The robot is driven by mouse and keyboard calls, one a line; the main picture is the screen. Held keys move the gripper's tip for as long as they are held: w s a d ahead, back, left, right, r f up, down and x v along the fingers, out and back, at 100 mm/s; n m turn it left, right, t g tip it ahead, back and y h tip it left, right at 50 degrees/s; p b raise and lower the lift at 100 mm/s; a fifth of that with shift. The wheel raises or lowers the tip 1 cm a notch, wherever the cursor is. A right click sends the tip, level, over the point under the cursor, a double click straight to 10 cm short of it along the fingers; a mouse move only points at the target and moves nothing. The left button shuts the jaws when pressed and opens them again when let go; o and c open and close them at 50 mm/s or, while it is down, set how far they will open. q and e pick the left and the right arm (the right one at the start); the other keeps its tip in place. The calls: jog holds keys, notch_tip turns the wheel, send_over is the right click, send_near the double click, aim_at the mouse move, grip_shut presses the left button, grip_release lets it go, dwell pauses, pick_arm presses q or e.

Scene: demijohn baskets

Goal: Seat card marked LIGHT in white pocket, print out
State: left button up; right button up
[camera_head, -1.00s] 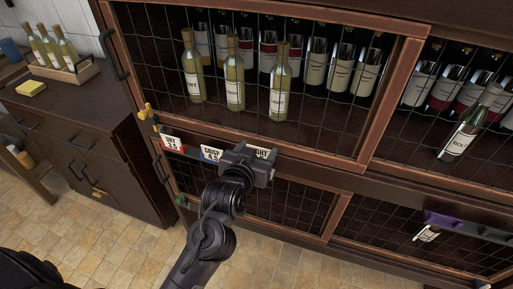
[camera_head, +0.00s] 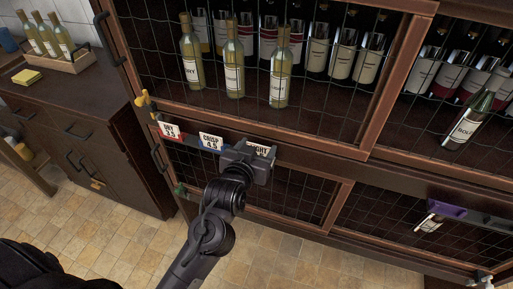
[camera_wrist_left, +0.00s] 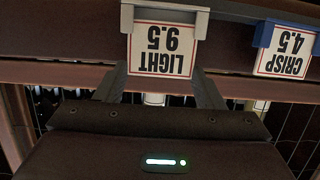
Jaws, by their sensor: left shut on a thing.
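The card marked LIGHT 9.5 (camera_wrist_left: 163,52) is white with black print, upside down in the left wrist view. Its print faces outward. In the head view only the end of its print (camera_head: 260,149) shows above my gripper. My left gripper (camera_head: 247,163) is shut on the card at the front rail of the rack. The light-coloured pocket (camera_wrist_left: 165,13) lies across the card's lower edge, and its end clips frame that edge. I cannot tell how deep the card sits. My right gripper is not in view.
A CRISP 4.5 card (camera_head: 210,141) sits in a blue pocket beside it, and a DRY card (camera_head: 171,130) in a red one farther left. Wire mesh and several bottles (camera_head: 235,70) are above the rail. A purple holder (camera_head: 447,210) is at right.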

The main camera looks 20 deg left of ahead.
pick_arm(q)
jog(key=shift+f, duration=0.6)
jog(key=o, duration=1)
jog(key=shift+o, duration=0.2)
jog(key=b+v, duration=0.1)
jog(key=v, duration=0.6)
jog(key=shift+s, duration=0.35)
jog(key=shift+r, duration=0.15)
